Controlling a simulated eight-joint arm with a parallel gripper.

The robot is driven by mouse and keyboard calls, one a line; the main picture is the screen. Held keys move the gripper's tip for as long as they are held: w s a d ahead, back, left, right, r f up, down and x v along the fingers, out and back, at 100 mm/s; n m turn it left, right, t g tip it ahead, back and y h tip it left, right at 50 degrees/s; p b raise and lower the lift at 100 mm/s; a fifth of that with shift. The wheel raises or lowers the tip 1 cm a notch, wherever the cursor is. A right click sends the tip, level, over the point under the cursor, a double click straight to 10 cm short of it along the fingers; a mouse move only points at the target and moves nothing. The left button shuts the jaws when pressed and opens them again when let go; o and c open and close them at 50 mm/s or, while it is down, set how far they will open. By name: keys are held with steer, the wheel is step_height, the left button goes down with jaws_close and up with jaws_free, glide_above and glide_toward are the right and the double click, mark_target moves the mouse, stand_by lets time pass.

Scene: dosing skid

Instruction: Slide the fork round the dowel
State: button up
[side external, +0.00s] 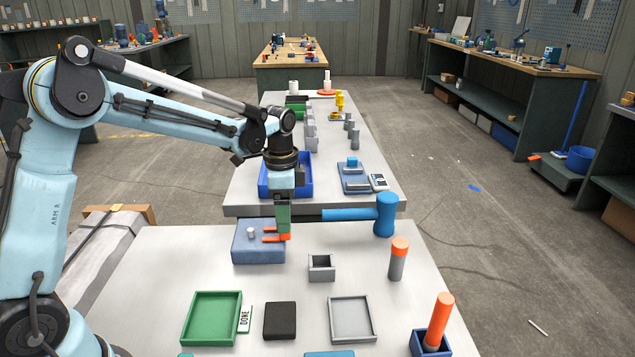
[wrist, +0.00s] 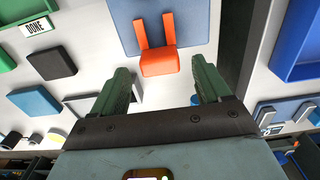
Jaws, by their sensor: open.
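The orange fork (side external: 272,239) lies at the right part of a blue block (side external: 258,252), its two prongs pointing left. The light grey dowel (side external: 251,232) stands upright on the block, just left of the prong tips and seemingly apart from them. My gripper (side external: 284,236) points down over the back end of the fork. In the wrist view my gripper (wrist: 160,67) is open, with the back of the fork (wrist: 160,64) showing between and just beyond the green fingers. The prongs point away over the blue block (wrist: 190,25). The dowel does not show in the wrist view.
A blue mallet (side external: 385,215) lies to the right. A small grey box (side external: 321,270) and an orange-topped cylinder (side external: 398,260) stand nearer. The green tray (side external: 212,318), black block (side external: 280,321) and grey tray (side external: 352,320) are in front. A blue bin (side external: 305,178) stands behind.

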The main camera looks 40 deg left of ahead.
mark_target(270, 235)
steer(key=shift+f, duration=1.6)
jaws_close()
steer(key=shift+s+a, duration=1.3)
jaws_free()
step_height(270, 235, up, 12)
steer(key=shift+r, duration=0.1)
